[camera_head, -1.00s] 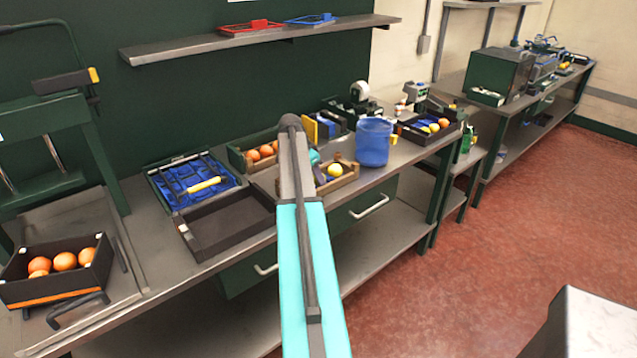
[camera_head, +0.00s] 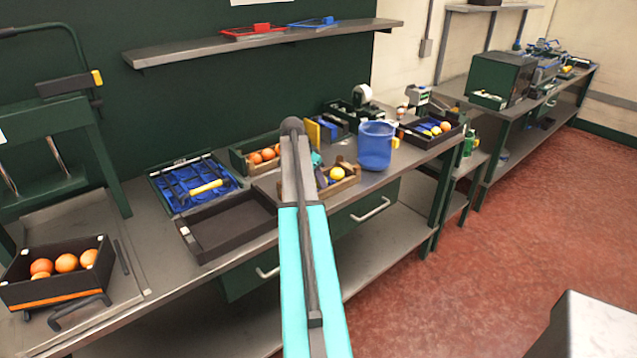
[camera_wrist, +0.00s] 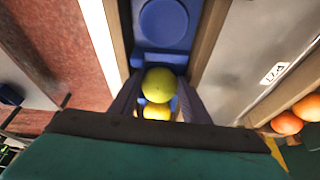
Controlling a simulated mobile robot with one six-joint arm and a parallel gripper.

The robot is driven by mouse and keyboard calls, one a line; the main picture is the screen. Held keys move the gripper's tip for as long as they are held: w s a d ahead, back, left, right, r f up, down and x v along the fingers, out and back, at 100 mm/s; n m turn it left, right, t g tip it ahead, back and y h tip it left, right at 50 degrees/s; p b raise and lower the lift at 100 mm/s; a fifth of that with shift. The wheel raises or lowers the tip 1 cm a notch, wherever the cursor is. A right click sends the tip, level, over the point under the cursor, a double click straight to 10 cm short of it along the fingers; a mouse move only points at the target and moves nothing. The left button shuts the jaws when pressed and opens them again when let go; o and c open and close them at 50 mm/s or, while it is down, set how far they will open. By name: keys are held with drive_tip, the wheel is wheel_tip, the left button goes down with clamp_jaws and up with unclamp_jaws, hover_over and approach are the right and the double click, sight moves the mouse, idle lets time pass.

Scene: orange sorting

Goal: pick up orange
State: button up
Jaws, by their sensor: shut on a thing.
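My gripper (camera_wrist: 158,100) is shut on a round yellow fruit (camera_wrist: 158,83) in the wrist view, with a dark finger on each side. A second yellow fruit (camera_wrist: 157,112) shows just below it, partly covered. They are over a narrow wooden crate with a blue inside (camera_wrist: 163,22). In the head view a yellow fruit (camera_head: 337,173) shows in the small wooden crate (camera_head: 346,185), and my arm hides most of the gripper. Oranges (camera_head: 267,154) lie in another wooden crate behind; oranges also show at the right of the wrist view (camera_wrist: 287,122).
A blue bucket (camera_head: 375,147) stands close to the right of the small crate. An empty dark tray (camera_head: 232,226) and a blue-lined tray (camera_head: 190,184) are to the left. A black box (camera_head: 55,287) holds several oranges. A shelf (camera_head: 260,40) hangs above.

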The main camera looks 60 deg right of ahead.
drive_tip(key=shift+r, duration=0.1)
drive_tip(key=shift+r+b, duration=0.85)
drive_tip(key=shift+r, duration=0.8)
drive_tip(key=s+a+b, duration=0.2)
drive_tip(key=s+a, duration=0.2)
drive_tip(key=a, duration=0.3)
drive_tip(key=s+a+r+b, duration=0.1)
drive_tip(key=s+a, duration=0.2)
drive_tip(key=a, duration=0.4)
drive_tip(key=shift+s+r+b, duration=0.25)
drive_tip(key=shift+s+b, duration=0.1)
